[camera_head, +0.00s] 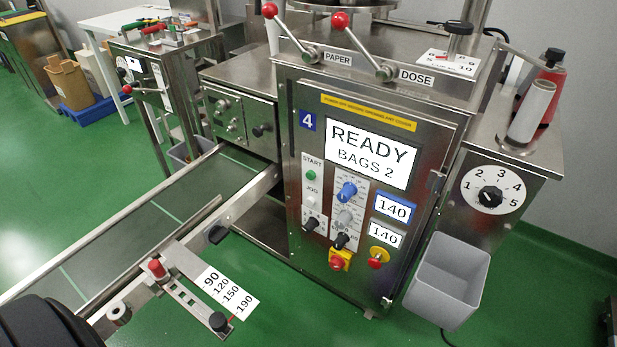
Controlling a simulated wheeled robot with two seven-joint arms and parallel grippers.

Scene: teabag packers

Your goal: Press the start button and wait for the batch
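The packing machine, marked 4, stands in the middle with its front panel (430,215) facing me. The green start button (311,175) is on the panel's left side, under the label START, with nothing touching it. The display (372,153) reads READY, BAGS 2. The conveyor (150,205) runs from the machine down to the lower left; I see no bags on its visible part. A black rounded part at the bottom left corner seems to be mine. Neither gripper's fingers show.
Below START are a JOG button (312,198), blue and grey knobs, and a red button on yellow (378,258). Two red-tipped levers stand on top. A grey bin (446,280) hangs at the right. A length scale (225,290) juts out beside the conveyor.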

